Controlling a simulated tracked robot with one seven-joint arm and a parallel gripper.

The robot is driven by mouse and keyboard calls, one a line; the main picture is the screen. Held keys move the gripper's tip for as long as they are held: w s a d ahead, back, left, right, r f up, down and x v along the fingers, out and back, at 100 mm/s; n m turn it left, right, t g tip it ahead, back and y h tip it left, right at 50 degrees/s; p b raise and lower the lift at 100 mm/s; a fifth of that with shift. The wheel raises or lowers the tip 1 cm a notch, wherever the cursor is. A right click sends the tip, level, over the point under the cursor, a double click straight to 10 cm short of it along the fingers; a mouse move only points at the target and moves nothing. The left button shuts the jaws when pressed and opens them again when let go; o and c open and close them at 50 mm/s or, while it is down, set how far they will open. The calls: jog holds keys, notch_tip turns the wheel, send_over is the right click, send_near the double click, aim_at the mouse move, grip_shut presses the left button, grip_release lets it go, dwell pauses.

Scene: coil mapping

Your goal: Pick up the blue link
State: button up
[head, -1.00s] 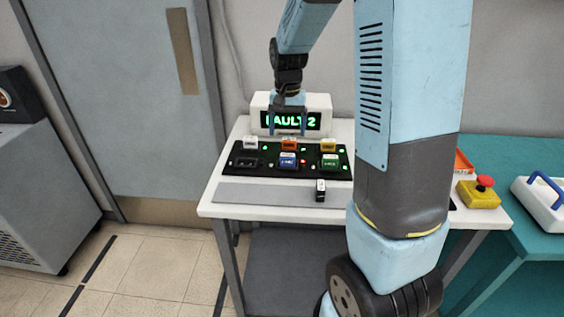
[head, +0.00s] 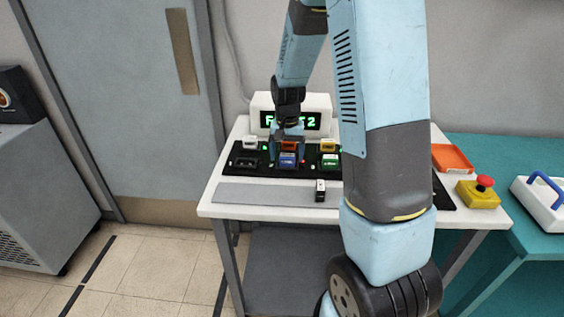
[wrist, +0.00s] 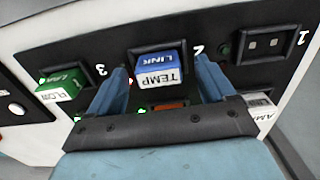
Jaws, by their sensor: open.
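The blue link (head: 287,163) sits in the middle bay of the black panel (head: 267,171). In the wrist view, the blue link (wrist: 161,60) has a blue top marked LINK and a white face marked TEMP, in the bay numbered 2. My gripper (head: 288,157) is open above the panel at that bay. In the wrist view, the fingers of my gripper (wrist: 162,67) show on either side of the blue link, with gaps on both sides. I cannot tell whether the tips reach down beside it.
A green link (head: 329,162) sits in the right bay; the left bay (head: 246,162) looks empty. A display (head: 262,104) stands behind. A small black-and-white block (head: 320,190) lies on the grey strip (head: 260,194). An orange tray (head: 452,157) and red-topped button (head: 485,182) are at right.

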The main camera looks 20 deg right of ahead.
jog(key=shift+c, duration=0.3)
jog(key=c, duration=1.1)
